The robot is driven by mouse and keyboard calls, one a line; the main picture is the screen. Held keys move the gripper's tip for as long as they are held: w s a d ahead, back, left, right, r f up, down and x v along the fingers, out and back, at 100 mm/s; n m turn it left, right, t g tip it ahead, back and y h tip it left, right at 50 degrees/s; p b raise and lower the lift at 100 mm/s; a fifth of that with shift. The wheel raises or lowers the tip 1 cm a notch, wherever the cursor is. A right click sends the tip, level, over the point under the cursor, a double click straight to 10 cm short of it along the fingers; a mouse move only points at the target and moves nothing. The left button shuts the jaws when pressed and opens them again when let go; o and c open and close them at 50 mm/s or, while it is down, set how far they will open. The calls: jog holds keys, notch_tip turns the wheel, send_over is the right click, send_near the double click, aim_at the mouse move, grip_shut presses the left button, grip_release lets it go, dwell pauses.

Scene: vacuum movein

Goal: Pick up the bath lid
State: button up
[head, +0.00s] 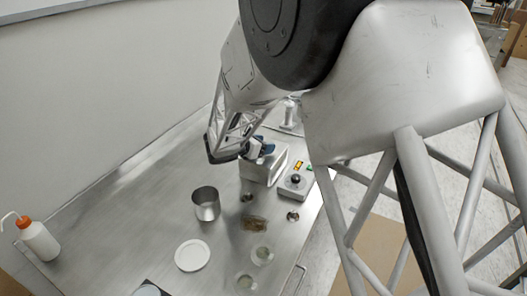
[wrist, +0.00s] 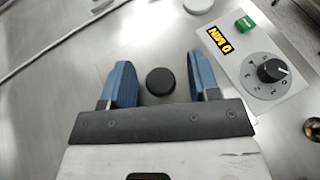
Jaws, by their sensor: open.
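My gripper (head: 265,148) is over the back right of the steel bench, left of the control box. In the wrist view its two blue fingers (wrist: 163,76) are open. A round black knob (wrist: 160,81) shows in the gap between them, touching neither finger. It appears to be the handle of the bath lid. The grey metal around it has no clear outline, so I cannot tell the lid's plate from the surface below. In the head view the knob is hidden by my gripper.
A control box (head: 296,181) with a dial, a "0 MIN" display and a green switch stands close on the right. A steel beaker (head: 206,204), a white disc (head: 192,255), several small dishes and an orange-capped bottle (head: 39,241) stand nearer. Bare bench (head: 150,200) lies left.

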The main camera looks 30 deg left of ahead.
jog(key=shift+c, duration=0.5)
jog(key=c, duration=0.9)
jog(key=shift+c, duration=0.2)
jog(key=shift+r, duration=0.1)
jog(key=shift+r, duration=0.4)
notch_tip(320, 180, up, 3)
jog(key=shift+f, duration=0.1)
jog(key=s+d+r, duration=0.1)
jog(key=s+d, duration=0.9)
jog(key=s, duration=0.2)
jog(key=shift+s+r, duration=0.15)
jog(key=shift+r, duration=0.05)
jog(key=shift+d, duration=0.1)
